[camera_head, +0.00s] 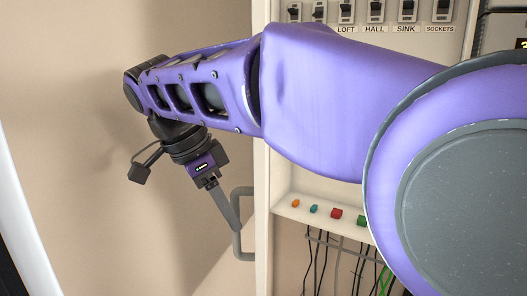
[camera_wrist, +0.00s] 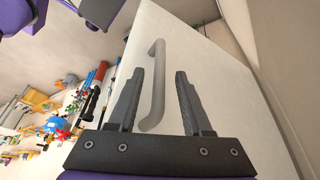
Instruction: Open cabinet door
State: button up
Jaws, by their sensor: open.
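The cabinet door (camera_wrist: 225,95) is a pale flat panel in the wrist view. In the head view its cream edge (camera_head: 262,225) is upright beside the cabinet interior. A grey bar handle (camera_head: 242,240) sticks out to the left of that edge. The handle (camera_wrist: 157,62) also shows in the wrist view, between my two fingers and nearer the left one. My gripper (camera_wrist: 160,72) is open, with no finger clearly pressing the handle. In the head view my gripper (camera_head: 226,208) is at the handle, and its fingertips partly overlap it.
Labelled switches (camera_head: 376,12) line the cabinet top. Coloured buttons (camera_head: 336,213) sit on a lower ledge, with loose wires (camera_head: 340,262) below. A plain beige wall (camera_head: 70,90) is at left. Several small coloured items (camera_wrist: 65,100) lie left of the door in the wrist view.

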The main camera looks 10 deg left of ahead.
jog(key=v, duration=1.3)
jog(key=shift+r, duration=0.15)
jog(key=shift+a, duration=0.1)
